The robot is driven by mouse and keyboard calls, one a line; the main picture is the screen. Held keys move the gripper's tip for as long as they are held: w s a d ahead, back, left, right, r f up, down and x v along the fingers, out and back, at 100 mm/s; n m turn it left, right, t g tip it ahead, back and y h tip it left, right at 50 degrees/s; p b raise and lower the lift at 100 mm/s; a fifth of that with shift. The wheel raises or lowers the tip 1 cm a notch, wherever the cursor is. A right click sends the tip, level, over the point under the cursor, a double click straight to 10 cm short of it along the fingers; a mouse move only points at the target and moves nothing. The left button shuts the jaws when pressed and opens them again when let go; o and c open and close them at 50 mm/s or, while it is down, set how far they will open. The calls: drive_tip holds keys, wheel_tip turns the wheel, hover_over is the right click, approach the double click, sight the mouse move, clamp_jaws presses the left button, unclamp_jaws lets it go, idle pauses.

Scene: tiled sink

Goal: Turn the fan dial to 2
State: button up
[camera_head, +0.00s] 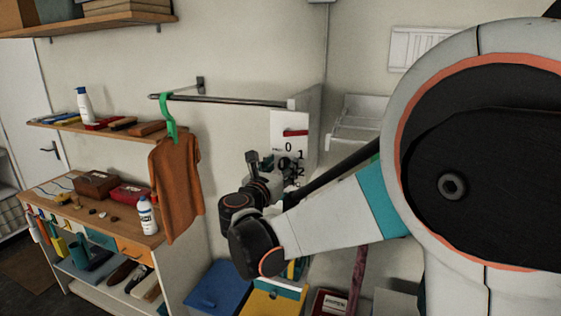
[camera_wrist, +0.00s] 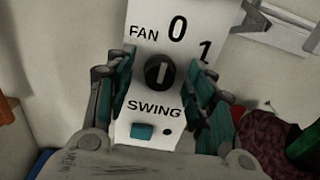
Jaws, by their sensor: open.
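The white control panel (camera_wrist: 141,37) fills the middle of the wrist view, with FAN, 0, 1 and SWING printed on it. The round black fan dial (camera_wrist: 159,71) has a pale mark that stands nearly upright, roughly toward the 0. My gripper (camera_wrist: 161,63) is open, with one teal-padded finger on each side of the dial; contact cannot be made out. The 2 is not visible in the wrist view, hidden around the right finger. In the head view the panel (camera_head: 291,122) hangs on the wall, and my gripper (camera_head: 270,163) partly covers its lower part.
A teal switch (camera_wrist: 141,131) sits under SWING, below the dial. In the head view, a wall rail (camera_head: 225,100) with an orange shirt (camera_head: 177,187) is left of the panel, and a white rack (camera_head: 358,120) is to its right. Bins (camera_head: 219,285) stand below.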

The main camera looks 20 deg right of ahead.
drive_tip(key=shift+w+d, duration=0.2)
drive_tip(key=shift+r, duration=0.1)
drive_tip(key=c, duration=1.1)
drive_tip(key=shift+o, duration=0.2)
